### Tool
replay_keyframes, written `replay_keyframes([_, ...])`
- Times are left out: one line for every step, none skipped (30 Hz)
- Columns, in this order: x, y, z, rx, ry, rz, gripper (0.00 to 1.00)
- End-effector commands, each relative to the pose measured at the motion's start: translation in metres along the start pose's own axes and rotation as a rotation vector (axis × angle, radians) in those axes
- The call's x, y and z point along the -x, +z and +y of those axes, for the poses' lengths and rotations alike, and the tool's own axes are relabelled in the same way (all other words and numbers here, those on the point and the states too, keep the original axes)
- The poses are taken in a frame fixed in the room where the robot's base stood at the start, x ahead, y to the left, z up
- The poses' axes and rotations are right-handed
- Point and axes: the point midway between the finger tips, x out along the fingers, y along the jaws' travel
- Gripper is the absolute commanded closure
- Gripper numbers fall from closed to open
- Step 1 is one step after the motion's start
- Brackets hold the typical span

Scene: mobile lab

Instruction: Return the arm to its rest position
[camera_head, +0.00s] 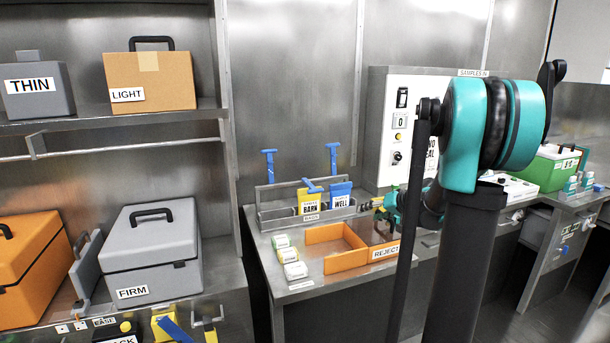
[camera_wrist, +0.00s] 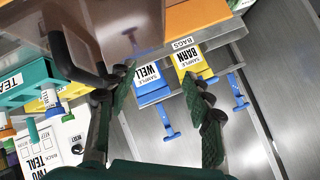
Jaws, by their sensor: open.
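My arm (camera_head: 490,130) rises at the right of the head view, with a big teal joint above a dark column. A teal wrist part (camera_head: 412,205) shows partly behind it, over the bench. My gripper (camera_wrist: 160,82) is open and appears empty, its two dark fingers spread in the wrist view. Beyond the fingers lie the blue WELL bag (camera_wrist: 151,86) and the yellow BARN bag (camera_wrist: 187,58). In the head view the fingers are small and hard to make out.
The rack (camera_head: 283,219) holds the bags and blue tools. The orange REJECT tray (camera_head: 335,263) is in front, beside several small white-topped containers (camera_head: 291,260). The white machine (camera_head: 392,84) stands behind. Shelves at left hold the FIRM case (camera_head: 150,245) and LIGHT box (camera_head: 165,85).

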Motion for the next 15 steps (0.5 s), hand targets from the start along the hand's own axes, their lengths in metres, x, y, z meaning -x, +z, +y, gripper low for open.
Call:
replay_keyframes([0.005, 0.029, -0.014, 0.013, 0.024, -0.044, 0.49])
replay_keyframes([0.009, 0.045, -0.02, 0.019, 0.042, -0.069, 0.49])
replay_keyframes([0.014, 0.066, -0.026, 0.027, 0.069, -0.1, 0.49])
replay_keyframes([0.018, 0.082, -0.03, 0.034, 0.088, -0.124, 0.49])
replay_keyframes([0.022, 0.098, -0.034, 0.04, 0.108, -0.146, 0.49])
replay_keyframes([0.028, 0.12, -0.038, 0.049, 0.136, -0.176, 0.49])
replay_keyframes([0.034, 0.136, -0.04, 0.056, 0.159, -0.196, 0.49])
replay_keyframes([0.039, 0.152, -0.041, 0.064, 0.181, -0.216, 0.49])
replay_keyframes([0.046, 0.173, -0.043, 0.073, 0.211, -0.24, 0.49])
replay_keyframes([0.052, 0.189, -0.043, 0.081, 0.234, -0.258, 0.49])
replay_keyframes([0.058, 0.204, -0.043, 0.089, 0.259, -0.275, 0.49])
replay_keyframes([0.067, 0.224, -0.042, 0.1, 0.29, -0.296, 0.49])
replay_keyframes([0.073, 0.239, -0.04, 0.107, 0.315, -0.31, 0.49])
replay_keyframes([0.079, 0.253, -0.039, 0.117, 0.339, -0.323, 0.49])
replay_keyframes([0.088, 0.271, -0.035, 0.128, 0.372, -0.338, 0.49])
